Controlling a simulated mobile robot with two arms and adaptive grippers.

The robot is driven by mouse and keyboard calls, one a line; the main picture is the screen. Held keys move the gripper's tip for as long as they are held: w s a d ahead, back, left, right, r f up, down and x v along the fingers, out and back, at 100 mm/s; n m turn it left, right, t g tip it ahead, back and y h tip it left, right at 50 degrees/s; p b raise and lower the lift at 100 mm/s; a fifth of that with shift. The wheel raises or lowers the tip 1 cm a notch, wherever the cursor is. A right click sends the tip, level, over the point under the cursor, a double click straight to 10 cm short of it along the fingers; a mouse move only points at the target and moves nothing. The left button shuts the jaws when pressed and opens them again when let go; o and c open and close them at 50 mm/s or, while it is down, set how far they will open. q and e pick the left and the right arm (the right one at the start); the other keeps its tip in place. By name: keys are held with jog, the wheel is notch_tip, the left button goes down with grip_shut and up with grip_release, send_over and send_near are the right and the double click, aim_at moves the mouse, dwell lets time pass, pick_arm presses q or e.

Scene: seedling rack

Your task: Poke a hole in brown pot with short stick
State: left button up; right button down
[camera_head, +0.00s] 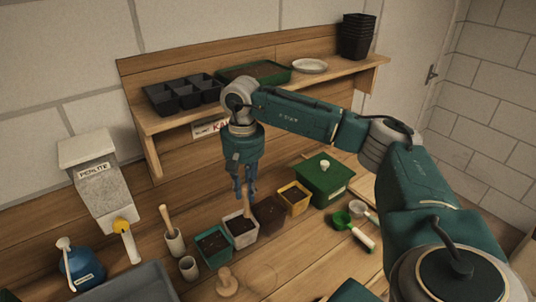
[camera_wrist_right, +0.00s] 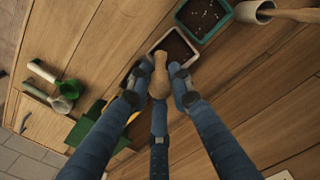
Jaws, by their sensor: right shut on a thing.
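The brown pot (camera_head: 268,213) stands in the row of pots on the bench, between a white pot (camera_head: 240,240) and a yellow pot (camera_head: 294,199). My right gripper (camera_head: 244,192) is over the row, shut on a short wooden stick (camera_head: 248,208) that points down. The stick also shows between the fingers in the right wrist view (camera_wrist_right: 159,77). In the head view its lower end overlaps the white and brown pots; its height above them is unclear. In the right wrist view the fingers largely hide the brown pot. My left gripper is not in view.
A green box (camera_head: 323,184) and green scoop (camera_head: 342,220) lie right. A wooden knob (camera_head: 227,284) is in front. A shelf (camera_head: 180,118) runs behind.

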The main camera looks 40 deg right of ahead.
jog(key=w+d+r+m+p, duration=0.1)
jog(key=d+r+m+p, duration=0.1)
jog(key=d, duration=0.8)
pick_arm(q)
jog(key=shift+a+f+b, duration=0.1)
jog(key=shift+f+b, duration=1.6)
jog(key=shift+b, duration=1.55)
pick_arm(e)
notch_tip(320, 180, down, 8)
jog(key=shift+w+f, duration=0.2)
jog(key=shift+w, duration=0.05)
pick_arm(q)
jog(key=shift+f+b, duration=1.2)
pick_arm(e)
jog(key=shift+f, duration=2.15)
jog(key=shift+r, duration=0.1)
pick_arm(q)
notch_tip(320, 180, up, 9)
jog(key=p, duration=0.8)
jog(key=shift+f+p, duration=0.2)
jog(key=shift+p, duration=0.15)
pick_arm(e)
notch_tip(320, 180, up, 12)
jog(key=shift+f, duration=0.2)
